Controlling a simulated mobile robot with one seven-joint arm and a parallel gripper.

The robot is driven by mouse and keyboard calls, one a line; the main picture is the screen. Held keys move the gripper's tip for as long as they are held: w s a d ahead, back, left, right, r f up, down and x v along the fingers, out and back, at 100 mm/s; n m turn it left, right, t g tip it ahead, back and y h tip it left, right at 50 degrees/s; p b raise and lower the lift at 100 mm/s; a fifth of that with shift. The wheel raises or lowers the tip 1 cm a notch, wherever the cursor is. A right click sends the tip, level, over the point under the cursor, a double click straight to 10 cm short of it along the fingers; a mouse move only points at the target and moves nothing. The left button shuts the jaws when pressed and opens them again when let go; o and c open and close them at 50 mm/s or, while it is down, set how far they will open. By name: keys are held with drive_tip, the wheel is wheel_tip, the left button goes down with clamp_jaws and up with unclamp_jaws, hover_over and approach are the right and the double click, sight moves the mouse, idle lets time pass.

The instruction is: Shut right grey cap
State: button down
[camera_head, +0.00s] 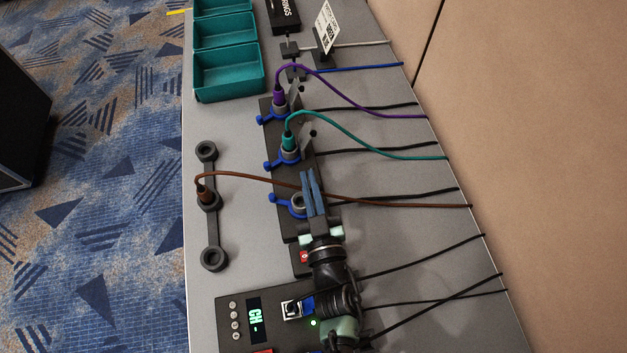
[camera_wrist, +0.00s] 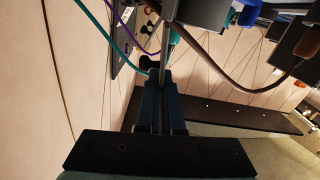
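A dark socket bar (camera_head: 292,231) lies along the grey table. Its nearest socket (camera_head: 297,204) is empty, with a blue lever (camera_head: 279,198) at its left. My gripper (camera_head: 311,176) is just right of this socket, its two blue-grey fingers close together. The wrist view shows the fingertips (camera_wrist: 161,78) with a narrow gap and a thin grey piece (camera_wrist: 165,58) ahead of them; I cannot tell whether it is gripped. The nearest socket's cap is not clearly visible. Grey caps stand raised beside the purple plug (camera_head: 279,97) and the teal plug (camera_head: 289,140).
A brown plug (camera_head: 206,197) sits in a separate dark holder (camera_head: 213,237) at left; its cable runs right past my gripper. Purple and teal cables arch rightward. Teal bins (camera_head: 229,93) stand at the back. A panel with a display (camera_head: 256,319) is in front.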

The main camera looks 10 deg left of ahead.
idle(0.3)
drive_tip(key=c, duration=1.1)
unclamp_jaws()
drive_tip(key=shift+o, duration=0.2)
drive_tip(key=shift+s, duration=0.15)
drive_tip(key=v, duration=0.7)
drive_tip(key=shift+s+b, duration=0.15)
drive_tip(key=shift+b, duration=0.25)
drive_tip(key=shift+o, duration=0.2)
